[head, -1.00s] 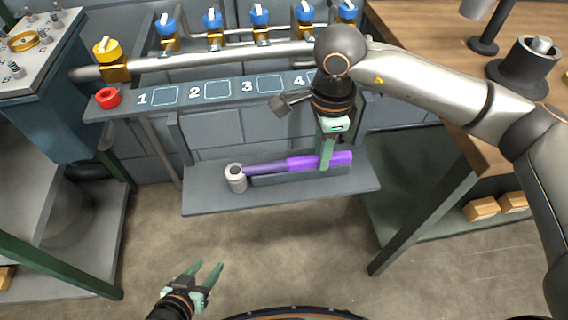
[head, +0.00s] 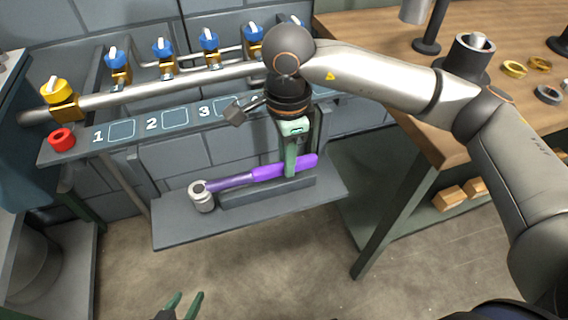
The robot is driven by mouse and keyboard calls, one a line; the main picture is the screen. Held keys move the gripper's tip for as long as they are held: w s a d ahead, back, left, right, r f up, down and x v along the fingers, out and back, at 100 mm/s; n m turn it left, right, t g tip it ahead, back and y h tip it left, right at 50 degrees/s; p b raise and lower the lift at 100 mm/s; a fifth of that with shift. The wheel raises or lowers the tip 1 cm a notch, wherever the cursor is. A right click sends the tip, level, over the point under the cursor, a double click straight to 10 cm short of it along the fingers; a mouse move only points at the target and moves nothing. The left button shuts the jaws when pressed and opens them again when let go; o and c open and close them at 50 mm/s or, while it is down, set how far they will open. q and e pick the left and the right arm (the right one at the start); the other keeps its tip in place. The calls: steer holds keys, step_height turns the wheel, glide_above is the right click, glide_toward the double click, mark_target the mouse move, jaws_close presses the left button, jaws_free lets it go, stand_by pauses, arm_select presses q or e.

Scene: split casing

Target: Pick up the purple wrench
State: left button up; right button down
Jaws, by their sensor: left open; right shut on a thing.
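The purple wrench (head: 268,173) lies lengthwise above a grey holder block on the low shelf, its purple grip at the right and its metal head at the left. My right gripper (head: 290,168) reaches down from above and is shut on the wrench's grip. The fingers hide part of the grip. My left gripper (head: 184,304) is open and empty at the bottom edge, mostly cut off.
A wooden bench (head: 375,45) stands at right.

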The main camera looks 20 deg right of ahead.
steer(key=s+a+r+p, duration=0.1)
steer(key=s+a+r, duration=0.3)
steer(key=s+r, duration=0.6)
steer(key=s, duration=0.3)
steer(key=shift+s+r, duration=0.2)
steer(key=c, duration=1.4)
jaws_free()
jaws_close()
